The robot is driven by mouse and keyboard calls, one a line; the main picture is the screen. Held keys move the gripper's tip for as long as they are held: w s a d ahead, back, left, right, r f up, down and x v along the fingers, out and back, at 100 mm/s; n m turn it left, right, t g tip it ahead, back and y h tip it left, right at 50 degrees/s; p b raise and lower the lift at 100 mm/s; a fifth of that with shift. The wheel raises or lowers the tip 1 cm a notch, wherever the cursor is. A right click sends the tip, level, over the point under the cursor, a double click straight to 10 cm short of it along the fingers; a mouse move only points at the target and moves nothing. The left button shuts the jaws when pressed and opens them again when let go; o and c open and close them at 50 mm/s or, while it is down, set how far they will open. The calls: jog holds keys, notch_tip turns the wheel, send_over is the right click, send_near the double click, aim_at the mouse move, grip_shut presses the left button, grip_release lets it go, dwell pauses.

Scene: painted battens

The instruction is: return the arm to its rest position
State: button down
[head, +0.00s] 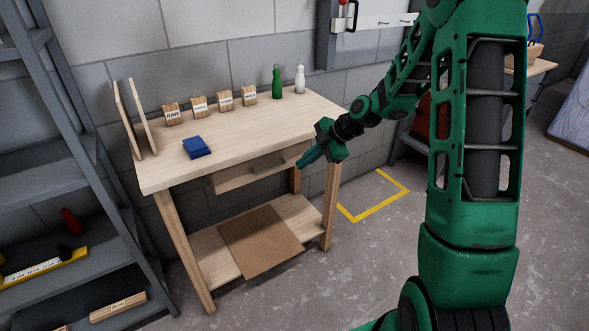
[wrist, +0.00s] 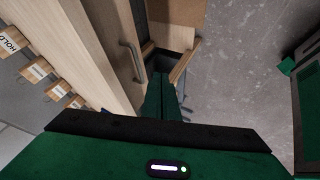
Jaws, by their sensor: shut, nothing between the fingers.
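My green gripper (head: 306,160) is in front of the right end of the workbench, near the drawer front (head: 240,175). Its fingers (wrist: 163,95) are shut together and empty in the wrist view, pointing down past the bench. My arm reaches in from the right side of the head view, bent at the elbow. The drawer handle (wrist: 131,62) is just left of the fingers in the wrist view, and I cannot tell whether they touch it. A dark gap (wrist: 178,60) shows beyond the fingertips.
The workbench (head: 240,125) carries a blue object (head: 196,147), labelled wooden blocks (head: 198,105), a green bottle (head: 276,81) and a white bottle (head: 300,77). A brown board (head: 260,242) lies on its lower shelf. A grey rack (head: 60,180) stands left. Floor (head: 350,255) in front is clear.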

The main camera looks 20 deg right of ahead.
jog(key=s+d+r+m+g+h, duration=0.1)
jog(key=s+d+r+m+h, duration=0.1)
jog(key=s+d+r+m, duration=0.3)
jog(key=s+d+m+g+h, duration=0.1)
jog(key=s+m, duration=0.1)
jog(key=s, duration=0.5)
jog(key=s+d+r+m+h, duration=0.2)
jog(key=s+d+r+m, duration=0.15)
jog(key=s, duration=0.25)
jog(key=s+d+r+m+g, duration=0.1)
jog(key=s+m, duration=0.6)
jog(key=s, duration=0.4)
jog(key=s+d+r+m+g+h, duration=0.1)
jog(key=s+m, duration=0.7)
jog(key=s, duration=0.3)
jog(key=shift+r+g, duration=0.2)
jog(key=shift+g, duration=0.2)
jog(key=shift+w, duration=0.1)
